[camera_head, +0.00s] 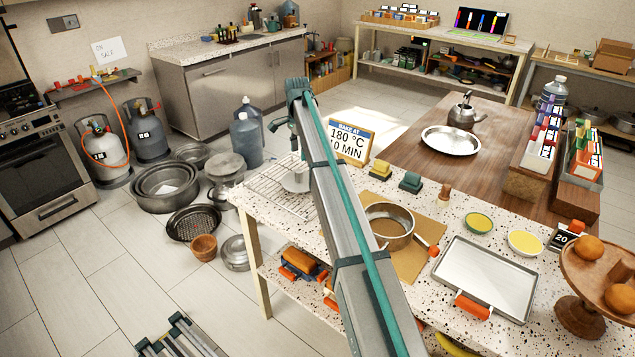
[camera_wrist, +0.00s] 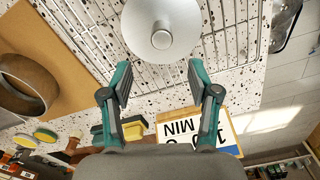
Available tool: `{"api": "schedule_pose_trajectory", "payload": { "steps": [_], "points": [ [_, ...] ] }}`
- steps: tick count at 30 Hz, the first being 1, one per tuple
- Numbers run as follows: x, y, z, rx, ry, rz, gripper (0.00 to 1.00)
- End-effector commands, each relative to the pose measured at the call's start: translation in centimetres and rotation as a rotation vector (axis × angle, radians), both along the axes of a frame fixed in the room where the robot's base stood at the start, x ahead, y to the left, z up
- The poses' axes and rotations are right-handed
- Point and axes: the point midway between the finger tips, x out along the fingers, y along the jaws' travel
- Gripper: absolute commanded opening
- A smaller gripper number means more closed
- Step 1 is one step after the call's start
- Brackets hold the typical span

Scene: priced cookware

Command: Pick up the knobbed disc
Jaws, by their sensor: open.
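The knobbed disc (camera_wrist: 161,20) is pale grey and round, with a round knob at its centre. In the wrist view it lies at the top middle, cut off by the frame edge, over a wire rack (camera_wrist: 235,52). My gripper (camera_wrist: 160,78) is open, its teal-and-grey fingers apart with nothing between them. The disc shows just beyond the fingertips, its knob roughly in line with the gap.
A baking sign (camera_head: 350,139) stands close to the disc. Sponges (camera_head: 381,170), a metal ring (camera_head: 389,226) on a brown board (camera_head: 408,262) and a tray (camera_head: 485,278) lie farther right. Pots (camera_head: 165,186) stand on the floor to the left.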

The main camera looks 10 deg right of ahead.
Motion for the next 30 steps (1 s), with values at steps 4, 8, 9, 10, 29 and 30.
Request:
{"api": "schedule_pose_trajectory", "payload": {
  "steps": [4, 8, 9, 10, 29, 30],
  "points": [
    [-0.1, 0.0, -1.6, 0.0, 0.002, 0.0, 0.61],
    [-0.1, 0.0, -3.6, 0.0, 0.002, 0.001, 0.61],
    [-0.1, 0.0, -4.0, 0.0, 0.002, 0.001, 0.61],
    [-0.1, 0.0, -4.3, 0.0, 0.002, 0.001, 0.61],
    [0.2, -0.2, -10.0, 0.0, 0.001, 0.001, 0.61],
    [0.2, -0.2, -10.2, 0.0, 0.0, 0.001, 0.61]
  ]
}}
